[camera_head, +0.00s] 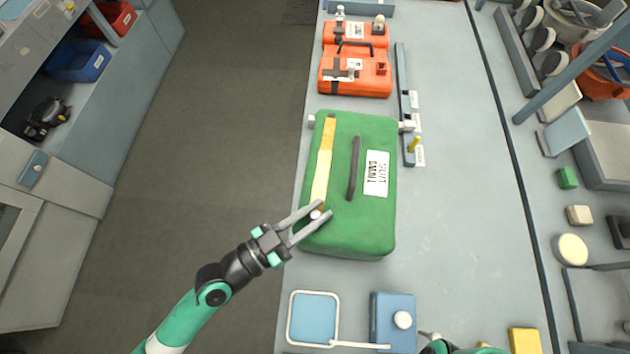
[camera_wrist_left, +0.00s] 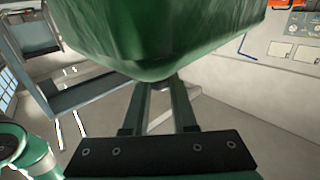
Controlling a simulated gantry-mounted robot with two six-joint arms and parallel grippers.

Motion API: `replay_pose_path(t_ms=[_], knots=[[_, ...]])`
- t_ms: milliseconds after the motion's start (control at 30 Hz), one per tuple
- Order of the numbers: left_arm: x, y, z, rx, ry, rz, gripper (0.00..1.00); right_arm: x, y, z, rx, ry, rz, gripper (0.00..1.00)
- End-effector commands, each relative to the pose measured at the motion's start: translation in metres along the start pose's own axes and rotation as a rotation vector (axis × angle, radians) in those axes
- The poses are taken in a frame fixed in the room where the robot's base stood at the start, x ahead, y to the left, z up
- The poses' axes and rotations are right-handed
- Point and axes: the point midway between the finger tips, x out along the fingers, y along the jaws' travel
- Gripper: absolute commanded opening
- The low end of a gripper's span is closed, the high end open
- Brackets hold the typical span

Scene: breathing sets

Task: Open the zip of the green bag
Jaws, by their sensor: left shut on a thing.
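The green bag (camera_head: 375,225) lies on the grey bench, with a yellow zip strip (camera_head: 323,165) along its left side, a dark handle (camera_head: 353,168) and a white label. My left gripper (camera_head: 318,211) is at the near end of the yellow strip, its fingers around a small pale zip pull (camera_head: 316,214). It is shut on that pull. In the left wrist view the green bag (camera_wrist_left: 150,40) fills the top, and the fingertips (camera_wrist_left: 160,84) meet at its lower edge; the pull is hidden there. Only a bit of my right arm shows at the bottom edge of the head view.
Orange cases (camera_head: 355,72) stand beyond the bag. A grey rail (camera_head: 405,105) is to the right. The bench right of the bag is largely clear.

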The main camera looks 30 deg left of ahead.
Motion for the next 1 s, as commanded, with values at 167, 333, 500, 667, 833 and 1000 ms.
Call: replay_pose_path(t_ms=[167,333,500,667,833,1000], knots=[[-0.0021,0.0027,0.0003,0.001,-0.002,0.002,0.0,0.0003,-0.0001,-0.0002,0.0,0.0,0.0,0.91],[-0.0021,0.0026,0.0005,0.001,-0.002,0.002,0.0,0.0003,-0.0001,-0.0001,0.0,0.0,0.0,0.91],[-0.002,0.0025,0.0006,0.0,-0.002,0.002,0.38,0.0003,-0.0001,-0.0001,0.0,0.0,0.0,0.91],[-0.0019,0.0024,0.0005,0.0,-0.002,0.002,0.56,0.0003,0.0,-0.0001,0.0,0.0,0.0,0.91],[-0.0019,0.0023,0.0005,0.0,-0.002,0.001,0.56,0.0003,0.0,-0.0001,0.0,0.0,0.0,0.91],[-0.0019,0.0022,0.0005,0.0,-0.001,0.001,0.56,0.0002,-0.0001,-0.0001,0.0,0.0,0.0,0.91]])
